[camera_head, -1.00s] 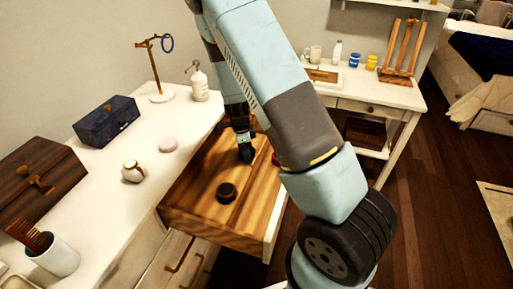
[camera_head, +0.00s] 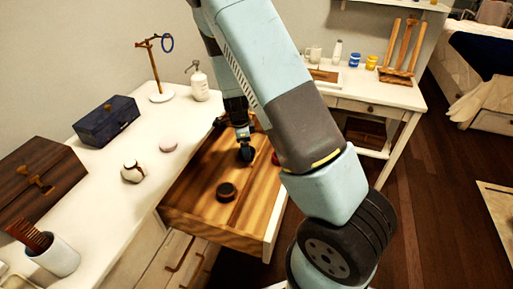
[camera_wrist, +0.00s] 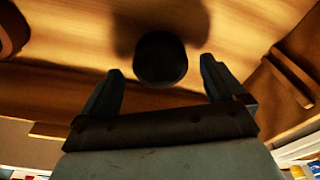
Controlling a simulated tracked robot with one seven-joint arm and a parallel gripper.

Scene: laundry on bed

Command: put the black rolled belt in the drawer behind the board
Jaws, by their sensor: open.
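A black round thing (camera_wrist: 160,58), which looks like the rolled belt, rests on wood in the wrist view. It stands just ahead of my gripper (camera_wrist: 162,82), whose two fingers are apart on either side, not closed on it. In the head view my gripper (camera_head: 242,133) is over the far part of the pulled-out wooden drawer (camera_head: 195,208), with the black thing (camera_head: 246,154) right below it. Its base there is hard to make out. I cannot tell a separate board in the head view; a raised wooden piece (camera_wrist: 290,80) shows at right in the wrist view.
A dark round roll (camera_head: 226,192) lies nearer in the drawer, and a small reddish thing (camera_head: 275,158) is partly hidden by my arm. The white dresser top holds a blue box (camera_head: 106,122), a brown box (camera_head: 40,178), a pump bottle (camera_head: 199,83) and a cup (camera_head: 52,256).

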